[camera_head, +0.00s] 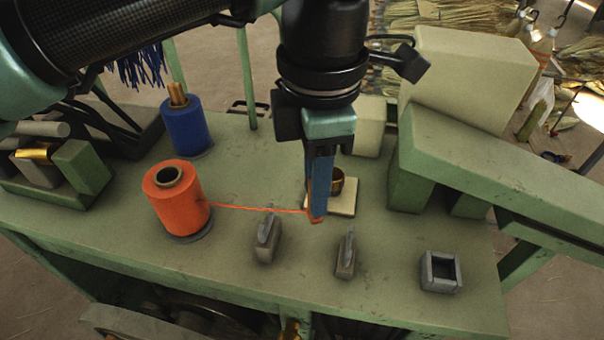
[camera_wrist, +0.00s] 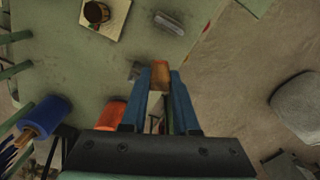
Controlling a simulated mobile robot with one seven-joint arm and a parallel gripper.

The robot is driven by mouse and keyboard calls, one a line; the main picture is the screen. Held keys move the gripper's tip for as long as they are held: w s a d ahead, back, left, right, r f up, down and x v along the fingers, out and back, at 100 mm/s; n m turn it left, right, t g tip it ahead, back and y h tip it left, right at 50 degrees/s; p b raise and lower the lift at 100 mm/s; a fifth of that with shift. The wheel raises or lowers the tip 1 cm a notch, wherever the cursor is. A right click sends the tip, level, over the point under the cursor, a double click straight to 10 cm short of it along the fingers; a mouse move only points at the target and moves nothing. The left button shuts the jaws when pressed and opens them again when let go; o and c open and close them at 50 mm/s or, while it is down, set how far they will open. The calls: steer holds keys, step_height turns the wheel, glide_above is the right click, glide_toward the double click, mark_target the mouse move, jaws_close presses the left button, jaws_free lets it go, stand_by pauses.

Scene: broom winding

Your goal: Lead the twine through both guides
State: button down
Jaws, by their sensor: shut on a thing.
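The orange twine spool (camera_head: 175,200) stands on the green bench, left of the two guides. Its twine (camera_head: 255,208) runs taut to the right to my gripper (camera_head: 317,217), which is shut on the orange twine end. In the wrist view my gripper (camera_wrist: 160,85) holds an orange-brown piece (camera_wrist: 160,72) between its blue fingers. The left guide (camera_head: 267,241) and right guide (camera_head: 346,256) are small grey slotted posts. The twine crosses behind the left guide's top in the picture, apparently outside its slot. My gripper is between the guides, on their far side.
A blue spool (camera_head: 186,128) stands behind the orange one. A copper-coloured cup on a pale board (camera_head: 343,208) is behind my gripper. A square grey open-topped block (camera_head: 440,272) sits at the right. A green sloping beam (camera_head: 500,175) bounds the right back.

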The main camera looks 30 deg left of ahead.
steer(key=shift+f, duration=0.15)
stand_by(0.4)
steer(key=shift+f+b, duration=1.95)
steer(key=shift+f, duration=0.05)
steer(key=shift+r+p, duration=0.65)
steer(key=shift+r, duration=0.45)
steer(key=w+d+b, duration=0.1)
steer(key=w+d, duration=0.3)
steer(key=d, duration=0.7)
steer(key=shift+d, duration=0.2)
steer(key=shift+f, duration=0.2)
